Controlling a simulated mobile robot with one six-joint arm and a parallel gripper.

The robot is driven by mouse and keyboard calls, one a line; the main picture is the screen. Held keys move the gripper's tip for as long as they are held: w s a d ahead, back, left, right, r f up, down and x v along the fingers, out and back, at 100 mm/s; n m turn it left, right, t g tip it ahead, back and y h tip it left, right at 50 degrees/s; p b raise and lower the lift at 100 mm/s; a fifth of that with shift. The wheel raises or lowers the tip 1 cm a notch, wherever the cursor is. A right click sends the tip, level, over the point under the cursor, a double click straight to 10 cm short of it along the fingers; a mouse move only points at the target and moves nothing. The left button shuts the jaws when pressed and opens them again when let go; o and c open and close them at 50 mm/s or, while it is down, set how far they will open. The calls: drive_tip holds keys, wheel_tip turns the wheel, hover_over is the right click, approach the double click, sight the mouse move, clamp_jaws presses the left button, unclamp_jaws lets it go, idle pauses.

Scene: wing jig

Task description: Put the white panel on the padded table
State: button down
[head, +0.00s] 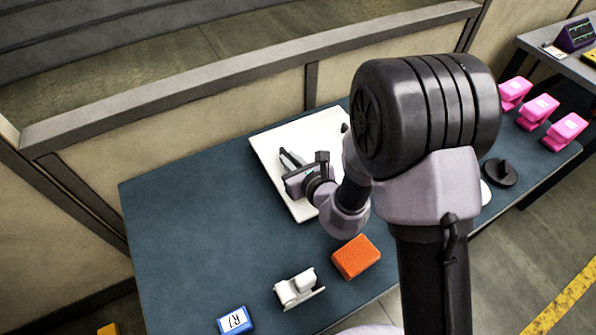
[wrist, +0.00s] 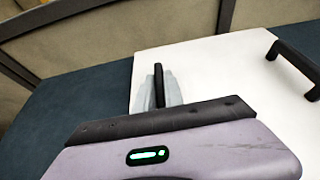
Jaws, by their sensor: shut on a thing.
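The white panel (head: 268,146) lies flat over the blue-topped padded table (head: 185,215), near its back edge. I cannot tell whether it rests on the pad or hangs just above it. In the wrist view the panel (wrist: 215,70) fills the middle and right, with a free black handle (wrist: 295,68) on its right. My gripper (head: 289,160) is over the panel's left part. In the wrist view its grey fingers (wrist: 172,92) are shut on another black handle (wrist: 159,84) of the panel. My arm hides the panel's right part in the head view.
An orange block (head: 356,257), a white fixture (head: 298,289) and a blue labelled box (head: 235,321) sit along the table's front. Pink clamps (head: 538,112) and a black knobbed disc (head: 500,173) stand at right. A railed wall (head: 250,75) borders the back. The table's left is clear.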

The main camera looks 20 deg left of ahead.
wheel_tip(320, 180, down, 4)
drive_tip(key=shift+f+b, duration=0.1)
drive_tip(key=shift+b, duration=0.8)
drive_tip(key=shift+r, duration=0.25)
drive_tip(key=c, duration=1.8)
unclamp_jaws()
drive_tip(key=shift+f, duration=0.2)
drive_tip(key=o, duration=0.4)
drive_tip(key=shift+c, duration=0.2)
